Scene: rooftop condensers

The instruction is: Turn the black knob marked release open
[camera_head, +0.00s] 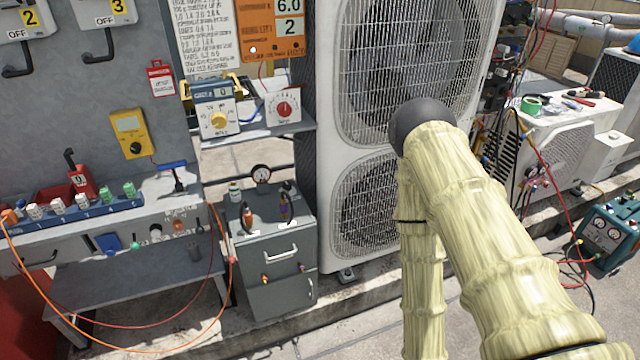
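I cannot read a "release" mark on anything in this view. A small dark knob-like top (287,187) stands at the back right of the grey cabinet (282,298), beside a round gauge (261,173). It is too small to tell whether it is the release knob or how it is turned. My arm, in a pale yellow cover with a black rounded joint, fills the right of the picture. My gripper is not in view.
A large white condenser (325,120) stands behind my arm. Left are a workbench, a yellow meter (131,134), a white box with a yellow knob (219,121) and another with a red dial (284,108). Orange and red hoses hang across the bench front. Bare floor shows below the cabinet.

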